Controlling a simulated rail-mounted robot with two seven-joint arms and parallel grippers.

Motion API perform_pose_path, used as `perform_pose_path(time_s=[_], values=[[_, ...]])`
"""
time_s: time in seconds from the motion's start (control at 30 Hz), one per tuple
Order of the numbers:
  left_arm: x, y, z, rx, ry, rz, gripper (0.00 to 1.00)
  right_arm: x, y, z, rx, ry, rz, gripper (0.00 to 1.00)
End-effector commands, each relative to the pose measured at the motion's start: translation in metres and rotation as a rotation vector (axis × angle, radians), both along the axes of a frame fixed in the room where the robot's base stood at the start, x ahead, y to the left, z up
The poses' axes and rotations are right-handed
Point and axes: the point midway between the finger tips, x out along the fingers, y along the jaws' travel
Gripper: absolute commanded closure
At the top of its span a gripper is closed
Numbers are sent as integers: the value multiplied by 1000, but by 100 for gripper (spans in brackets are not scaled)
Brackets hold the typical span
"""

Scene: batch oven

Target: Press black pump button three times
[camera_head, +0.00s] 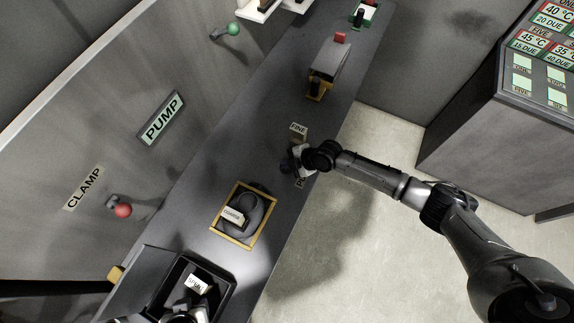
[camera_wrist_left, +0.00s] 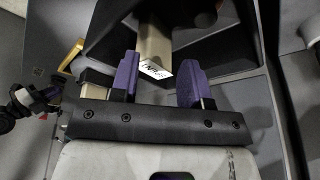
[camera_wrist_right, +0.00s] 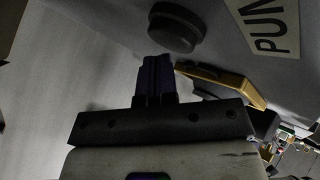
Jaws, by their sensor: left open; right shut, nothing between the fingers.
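The black round pump button (camera_wrist_right: 177,24) shows in the right wrist view, beside a white PUMP label (camera_wrist_right: 268,22). My right gripper (camera_wrist_right: 157,62) is shut and empty, its fingertips just below the button in the picture; I cannot tell whether they touch it. In the head view my right gripper (camera_head: 288,163) is over the counter edge, partly covering the PUMP label, and the button is hidden. My left gripper (camera_wrist_left: 157,78) is open, with a beige labelled block (camera_wrist_left: 154,45) beyond and between its fingers. It shows partly at the bottom of the head view (camera_head: 187,314).
On the dark counter (camera_head: 200,190) are a coarse knob in a wooden frame (camera_head: 212,232), a FINE label (camera_head: 299,128) and a black bin (camera_head: 157,292). A red knob (camera_head: 123,211) and green knob (camera_head: 232,29) stick out from the wall. A panel cabinet (camera_head: 480,130) stands right.

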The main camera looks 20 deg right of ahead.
Motion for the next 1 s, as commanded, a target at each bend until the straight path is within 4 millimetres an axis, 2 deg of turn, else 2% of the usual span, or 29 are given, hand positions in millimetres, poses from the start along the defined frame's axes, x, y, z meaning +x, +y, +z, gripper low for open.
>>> perform_pose_path(time_s=[1.0], values=[[0, -1, -7, -4, 1, 3, 57, 0, 0, -6, 0, -1, 1, 100]])
